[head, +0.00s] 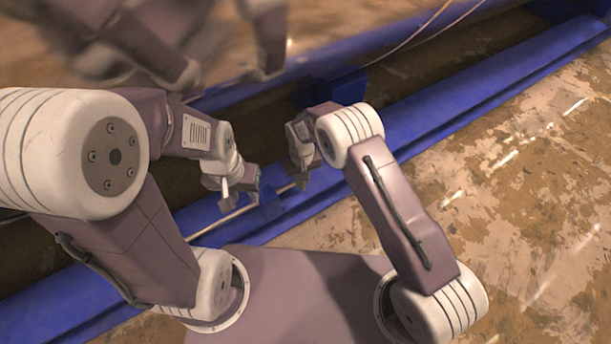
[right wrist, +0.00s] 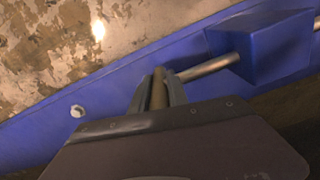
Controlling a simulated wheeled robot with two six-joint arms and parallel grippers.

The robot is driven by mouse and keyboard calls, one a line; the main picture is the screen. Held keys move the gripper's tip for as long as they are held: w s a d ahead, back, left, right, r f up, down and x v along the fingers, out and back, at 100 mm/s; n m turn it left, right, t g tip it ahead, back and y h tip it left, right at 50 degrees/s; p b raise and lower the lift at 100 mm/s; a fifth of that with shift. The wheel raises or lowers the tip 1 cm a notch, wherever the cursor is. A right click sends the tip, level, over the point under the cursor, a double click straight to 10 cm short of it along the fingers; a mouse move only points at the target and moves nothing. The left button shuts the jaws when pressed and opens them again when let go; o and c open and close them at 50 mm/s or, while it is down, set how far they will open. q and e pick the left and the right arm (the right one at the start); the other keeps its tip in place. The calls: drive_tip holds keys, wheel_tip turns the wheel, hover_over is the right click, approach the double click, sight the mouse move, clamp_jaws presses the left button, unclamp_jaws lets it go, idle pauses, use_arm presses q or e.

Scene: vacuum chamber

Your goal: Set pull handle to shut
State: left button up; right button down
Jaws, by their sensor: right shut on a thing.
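The pull handle shows in the right wrist view as a silver rod (right wrist: 208,68) that runs into a blue block (right wrist: 275,45). A brownish bar at the rod's near end lies between my right gripper's fingers (right wrist: 158,92), which are shut on it. In the head view, my right gripper (head: 303,183) is at the right end of the silver rod (head: 238,219), which passes the blue block (head: 271,203). My left gripper (head: 238,193) hangs above the rod, to the left of the block. Its fingers are too small and angled to tell open from shut.
A long blue beam (head: 440,115) crosses the head view diagonally, with a dark channel behind it. A round bolt (right wrist: 77,111) sits on the blue face in the right wrist view. The worn, patchy brown floor (head: 510,190) at the right is clear.

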drive_tip(key=c, duration=1.3)
unclamp_jaws()
drive_tip(key=shift+s+a, duration=0.2)
drive_tip(key=shift+a, duration=0.05)
wheel_tip(320, 180, up, 9)
drive_tip(key=p, duration=0.4)
drive_tip(key=shift+p, duration=0.35)
